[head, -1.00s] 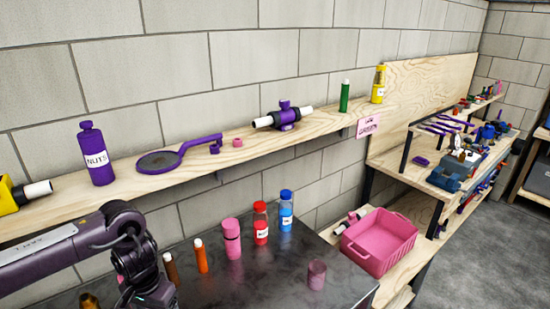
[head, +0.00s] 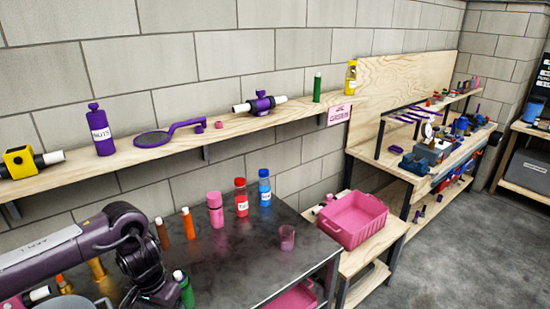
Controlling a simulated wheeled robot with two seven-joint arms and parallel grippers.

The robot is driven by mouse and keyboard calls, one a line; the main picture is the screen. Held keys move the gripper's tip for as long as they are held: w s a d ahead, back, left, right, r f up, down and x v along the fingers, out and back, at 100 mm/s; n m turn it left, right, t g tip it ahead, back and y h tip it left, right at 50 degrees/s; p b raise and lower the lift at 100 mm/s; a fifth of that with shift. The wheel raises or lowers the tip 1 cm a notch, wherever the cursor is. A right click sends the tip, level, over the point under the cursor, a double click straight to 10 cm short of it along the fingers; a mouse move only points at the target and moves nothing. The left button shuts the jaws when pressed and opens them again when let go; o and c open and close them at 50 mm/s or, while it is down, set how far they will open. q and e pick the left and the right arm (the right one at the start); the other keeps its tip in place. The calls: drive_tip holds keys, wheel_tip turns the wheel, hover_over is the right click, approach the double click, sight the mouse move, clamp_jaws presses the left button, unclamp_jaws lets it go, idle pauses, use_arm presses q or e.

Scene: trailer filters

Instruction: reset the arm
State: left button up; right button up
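My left arm comes in from the left edge of the head view, folded over the near left part of the dark metal table (head: 255,250). Its gripper is at the bottom edge and mostly cut off, so its fingers do not show clearly. A green marker-like tube (head: 185,290) stands right beside the arm's end; I cannot tell whether they touch. My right arm and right gripper are not in view.
On the table stand an orange tube (head: 188,218), pink bottle (head: 215,208), red bottle (head: 241,198), blue bottle (head: 264,188) and pink cup (head: 287,237). A wooden shelf (head: 110,172) runs above. A pink crate (head: 352,220) sits right; grey floor (head: 450,250) is open.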

use_arm(q)
drive_tip(key=w+d+f+m+t+h+b, duration=0.1)
drive_tip(key=w+d+f+t+h+b, duration=0.15)
drive_tip(key=d+f, duration=0.7)
drive_tip(key=w+d+f+m+t+h+b, duration=0.15)
drive_tip(key=w+d+f+h, duration=0.35)
drive_tip(key=f, duration=0.8)
drive_tip(key=s+a+f+n+y+b, duration=0.1)
drive_tip(key=s+f, duration=0.3)
drive_tip(key=f, duration=0.4)
drive_tip(key=s+a+f+n+y+b, duration=0.1)
drive_tip(key=s+f+y+b, duration=0.1)
drive_tip(key=s+f, duration=0.45)
drive_tip(key=s+a+f+g+y+b, duration=0.1)
drive_tip(key=s+a+f, duration=0.2)
drive_tip(key=s+f, duration=0.4)
drive_tip(key=s+a+f+g+y, duration=0.1)
drive_tip(key=s+f, duration=0.6)
drive_tip(key=s, duration=0.9)
drive_tip(key=s+a+f+n+g+y+b, duration=0.1)
drive_tip(key=s+a+f+y, duration=0.2)
drive_tip(key=s, duration=0.9)
drive_tip(key=a+f, duration=0.3)
drive_tip(key=f, duration=0.1)
drive_tip(key=shift+f+b, duration=0.15)
drive_tip(key=shift+b, duration=0.15)
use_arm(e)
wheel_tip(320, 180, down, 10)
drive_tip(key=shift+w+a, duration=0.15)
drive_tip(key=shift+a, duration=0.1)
